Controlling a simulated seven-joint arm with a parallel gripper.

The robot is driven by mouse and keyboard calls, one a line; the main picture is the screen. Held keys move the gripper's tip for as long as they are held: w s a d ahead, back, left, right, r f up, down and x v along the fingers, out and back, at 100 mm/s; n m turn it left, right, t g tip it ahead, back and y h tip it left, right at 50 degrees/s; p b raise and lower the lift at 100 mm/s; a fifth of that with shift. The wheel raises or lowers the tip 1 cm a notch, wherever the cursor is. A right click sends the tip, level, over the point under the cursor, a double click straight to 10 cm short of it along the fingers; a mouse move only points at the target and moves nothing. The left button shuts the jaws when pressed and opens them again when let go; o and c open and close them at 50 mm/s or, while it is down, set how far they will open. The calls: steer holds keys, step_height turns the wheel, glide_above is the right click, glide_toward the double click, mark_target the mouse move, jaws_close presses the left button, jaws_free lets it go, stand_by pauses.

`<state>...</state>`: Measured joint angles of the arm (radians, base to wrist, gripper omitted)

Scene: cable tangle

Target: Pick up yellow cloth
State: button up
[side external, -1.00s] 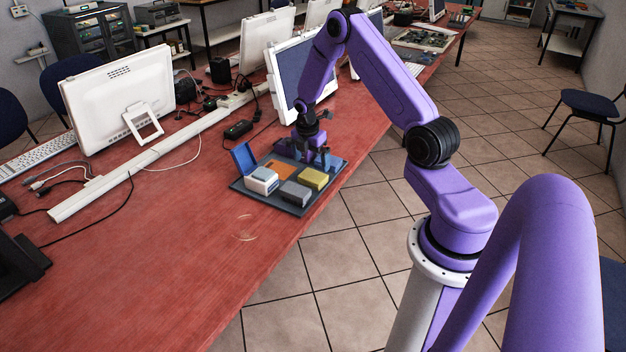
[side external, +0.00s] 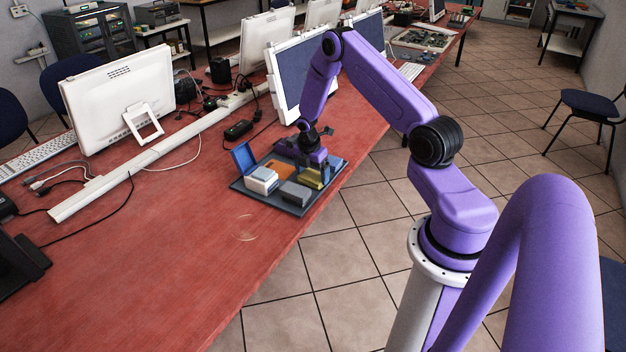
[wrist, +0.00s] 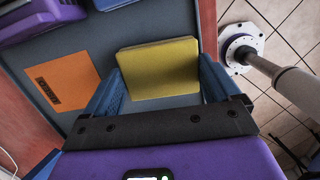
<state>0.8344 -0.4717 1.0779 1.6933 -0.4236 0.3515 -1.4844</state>
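The yellow cloth (side external: 311,180) is a folded block on the dark tray, near its right side. It shows fully in the wrist view (wrist: 158,68), with one blue finger to its left and one to its right. My gripper (wrist: 161,78) is open and low over the tray at the cloth. Small gaps show between the fingers and the cloth's edges, and I cannot tell whether either finger touches it. In the side view my gripper (side external: 318,168) partly hides the cloth.
The dark tray (side external: 238,186) sits on the red table (side external: 150,250) near its right edge. It also holds a white-and-blue block (side external: 261,181), a grey block (side external: 295,193) and an orange flat piece (wrist: 62,82). A monitor (side external: 302,80) stands behind. The table's front is clear.

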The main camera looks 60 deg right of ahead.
steer(key=shift+r, duration=0.15)
steer(key=shift+r, duration=0.65)
steer(key=s+r, duration=0.1)
steer(key=r, duration=0.1)
steer(key=s+a+r, duration=0.1)
steer(key=r, duration=0.1)
steer(key=s+a+r, duration=0.1)
steer(key=r, duration=0.2)
steer(key=shift+s+a, duration=0.15)
steer(key=shift+s, duration=0.25)
steer(key=s+a+r, duration=0.4)
steer(key=s+a, duration=0.1)
steer(key=s, duration=0.3)
steer(key=shift+s+r, duration=0.15)
steer(key=shift+r, duration=0.05)
